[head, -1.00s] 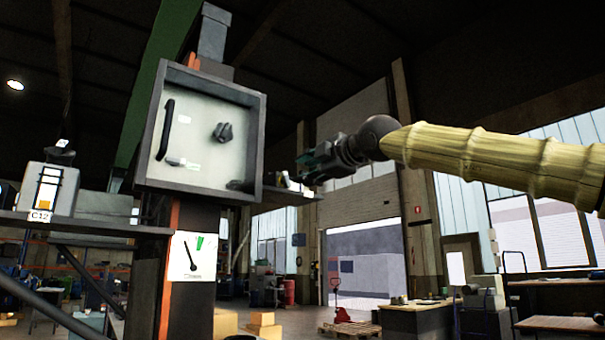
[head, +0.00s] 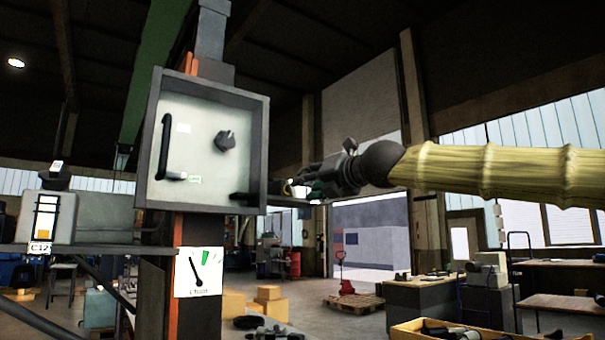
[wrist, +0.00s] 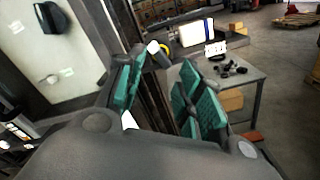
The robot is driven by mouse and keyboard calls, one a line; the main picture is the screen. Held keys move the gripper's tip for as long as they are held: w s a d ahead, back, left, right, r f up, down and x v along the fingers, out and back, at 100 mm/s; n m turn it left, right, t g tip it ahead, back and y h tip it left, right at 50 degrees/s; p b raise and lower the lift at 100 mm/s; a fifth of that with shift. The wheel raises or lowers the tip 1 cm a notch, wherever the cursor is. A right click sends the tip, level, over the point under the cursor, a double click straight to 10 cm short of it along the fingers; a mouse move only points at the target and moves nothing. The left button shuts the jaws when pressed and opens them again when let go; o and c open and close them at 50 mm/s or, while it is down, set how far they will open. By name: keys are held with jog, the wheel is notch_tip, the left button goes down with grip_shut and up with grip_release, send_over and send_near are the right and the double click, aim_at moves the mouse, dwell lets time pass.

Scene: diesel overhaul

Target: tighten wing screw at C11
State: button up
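My gripper (head: 297,187) is at the right of the grey cabinet, beside the end of a dark shelf (head: 262,199). In the wrist view my gripper (wrist: 165,90) shows two teal-padded fingers spread apart, with nothing held between them. A bright white panel (wrist: 194,32) with a small white tag (wrist: 215,48) stands beyond the fingertips; I cannot read the tag. A small yellow round part (wrist: 165,47) shows just past the left fingertip. I cannot make out a wing screw or a C11 label; the gripper hides part of this spot in the head view.
The grey cabinet (head: 262,150) has a black handle (head: 165,146) and a dark knob (head: 225,141). A dial gauge (head: 199,272) hangs below it. A unit labelled C12 (head: 46,216) stands at left. A table (wrist: 252,76) with dark parts and open floor lie beyond.

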aim_at(293, 189)
jog(key=shift+w+a+f+n+p, duration=0.1)
jog(key=shift+w+a+n+p, duration=0.3)
jog(key=shift+n+p, duration=1)
jog(key=shift+w+a+r+n+p, duration=0.1)
jog(key=shift+w+a+n+p, duration=0.3)
jog(key=shift+n, duration=1.8)
jog(key=shift+w+a+f+n+p, duration=0.15)
jog(key=shift+w+n+p, duration=0.35)
jog(key=shift+n+p, duration=0.95)
jog(key=shift+s+d+n+b, duration=0.1)
jog(key=shift+s+n+b, duration=0.05)
jog(key=shift+n+b, duration=0.2)
jog(key=shift+p+x, duration=0.3)
jog(key=shift+x, duration=1)
jog(key=shift+x, duration=0.75)
